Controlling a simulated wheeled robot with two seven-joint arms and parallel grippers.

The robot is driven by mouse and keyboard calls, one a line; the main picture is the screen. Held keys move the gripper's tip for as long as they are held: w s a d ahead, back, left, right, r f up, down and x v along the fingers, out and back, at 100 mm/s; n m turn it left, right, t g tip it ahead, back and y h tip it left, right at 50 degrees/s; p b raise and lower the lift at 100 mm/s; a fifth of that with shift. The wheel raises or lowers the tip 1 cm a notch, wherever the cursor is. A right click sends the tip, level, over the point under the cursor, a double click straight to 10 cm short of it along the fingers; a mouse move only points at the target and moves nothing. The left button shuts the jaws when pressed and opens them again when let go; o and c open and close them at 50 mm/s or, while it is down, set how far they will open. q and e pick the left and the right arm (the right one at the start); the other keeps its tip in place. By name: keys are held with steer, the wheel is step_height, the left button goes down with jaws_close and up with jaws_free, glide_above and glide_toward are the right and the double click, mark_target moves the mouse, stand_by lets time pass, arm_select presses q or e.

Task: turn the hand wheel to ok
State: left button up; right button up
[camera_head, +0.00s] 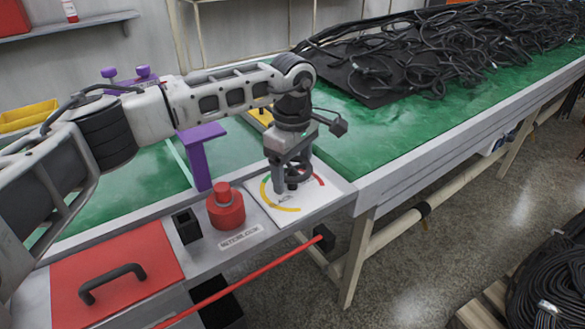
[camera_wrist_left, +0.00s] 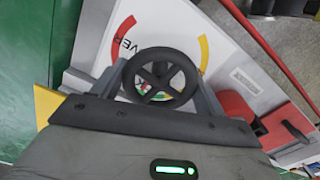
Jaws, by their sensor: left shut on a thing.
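The dark hand wheel (camera_head: 299,171) stands over a white dial plate (camera_head: 265,207) with a yellow arc and a red arc. My left gripper (camera_head: 289,178) comes down from above and is shut on the wheel. In the left wrist view the spoked wheel (camera_wrist_left: 160,79) lies between the two fingers, one on each side of its rim. The plate (camera_wrist_left: 165,20) there shows part of the word "OVER" beside the red arc. A small coloured patch shows through the spokes. I cannot read where the wheel points. My right gripper is not in view.
A red knob (camera_head: 226,207) and a black block (camera_head: 187,225) stand left of the plate. A purple post (camera_head: 198,158) rises behind them. A red lid with a handle (camera_head: 112,283) is at the lower left. Black hoses (camera_head: 430,60) cover the far green table.

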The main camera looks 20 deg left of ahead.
mark_target(293, 166)
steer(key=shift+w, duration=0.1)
arm_select(q)
steer(key=o, duration=1)
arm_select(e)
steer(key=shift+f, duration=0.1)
arm_select(q)
steer(key=shift+r, duration=0.1)
step_height(293, 166, up, 16)
steer(key=shift+f+p, duration=0.1)
steer(key=shift+p, duration=0.55)
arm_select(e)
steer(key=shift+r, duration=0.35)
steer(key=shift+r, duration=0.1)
